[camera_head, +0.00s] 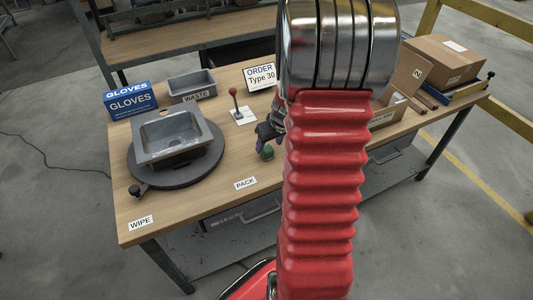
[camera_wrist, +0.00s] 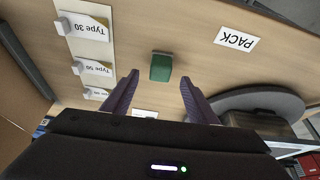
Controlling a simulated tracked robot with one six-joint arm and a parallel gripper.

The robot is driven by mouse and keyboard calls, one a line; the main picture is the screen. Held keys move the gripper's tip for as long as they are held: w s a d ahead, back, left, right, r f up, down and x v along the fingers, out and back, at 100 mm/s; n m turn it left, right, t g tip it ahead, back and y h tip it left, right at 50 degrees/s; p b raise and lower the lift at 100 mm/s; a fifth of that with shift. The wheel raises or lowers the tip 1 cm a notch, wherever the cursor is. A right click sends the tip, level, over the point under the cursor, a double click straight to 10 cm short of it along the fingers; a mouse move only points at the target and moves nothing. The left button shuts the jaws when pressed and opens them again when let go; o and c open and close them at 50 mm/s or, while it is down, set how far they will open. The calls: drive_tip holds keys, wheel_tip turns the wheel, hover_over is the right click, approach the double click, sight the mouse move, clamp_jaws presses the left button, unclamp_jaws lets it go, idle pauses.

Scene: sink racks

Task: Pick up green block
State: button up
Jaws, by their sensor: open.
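The green block (camera_wrist: 160,68) lies on the wooden table in the wrist view, ahead of my gripper and roughly centred between its fingers. My gripper (camera_wrist: 158,88) is open and empty, with its two purple-grey fingers spread apart and the block beyond the tips. In the head view the green block (camera_head: 267,153) shows on the table just left of my red arm, close under my dark gripper (camera_head: 266,134). The arm hides part of the gripper there.
A grey sink (camera_head: 171,137) sits on a dark round turntable (camera_head: 133,170) at the left. A red-knobbed lever (camera_head: 234,94), a waste bin (camera_head: 191,85) and a gloves box (camera_head: 131,99) stand behind. Type cards (camera_wrist: 84,27) line one side; cardboard boxes (camera_head: 445,60) are at the right.

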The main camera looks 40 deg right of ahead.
sight(268, 148)
drive_tip(key=shift+f, duration=0.1)
drive_tip(key=shift+x, duration=2.5)
drive_tip(key=shift+c, duration=0.3)
drive_tip(key=c, duration=1.1)
wheel_tip(268, 148, up, 10)
